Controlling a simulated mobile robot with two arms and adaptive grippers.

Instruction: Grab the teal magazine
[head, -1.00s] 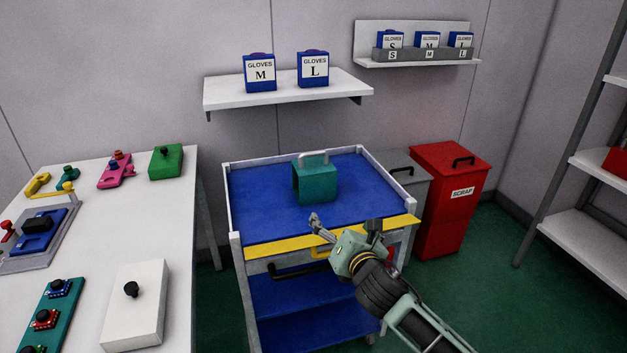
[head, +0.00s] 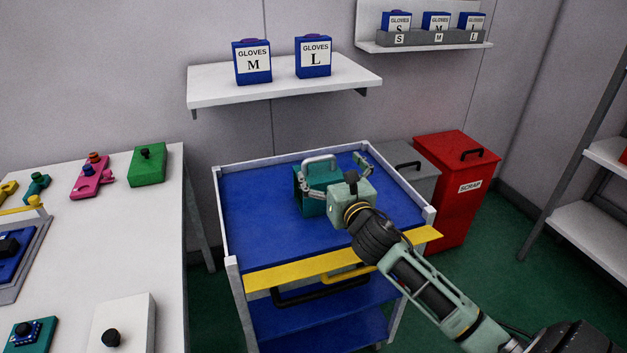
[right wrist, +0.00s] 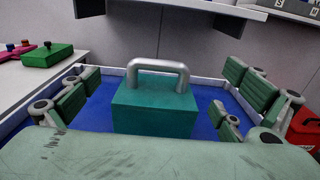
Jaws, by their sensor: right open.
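The teal magazine (head: 309,202) is a box with a grey arched handle on top. It stands upright on the blue top of the cart (head: 258,220). My right gripper (head: 334,172) is open at the magazine, partly covering its right side in the head view. In the right wrist view the magazine (right wrist: 155,112) and its handle stand between the spread fingers of my right gripper (right wrist: 158,100), with blue surface showing on both sides, so the fingers look apart from it. My left gripper is not in view.
The cart has a raised white rim and a yellow front strip (head: 330,270). A red scrap bin (head: 455,190) and a grey bin stand to its right. A white table (head: 80,260) with coloured parts is at left. A shelf (head: 290,85) with glove boxes hangs behind.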

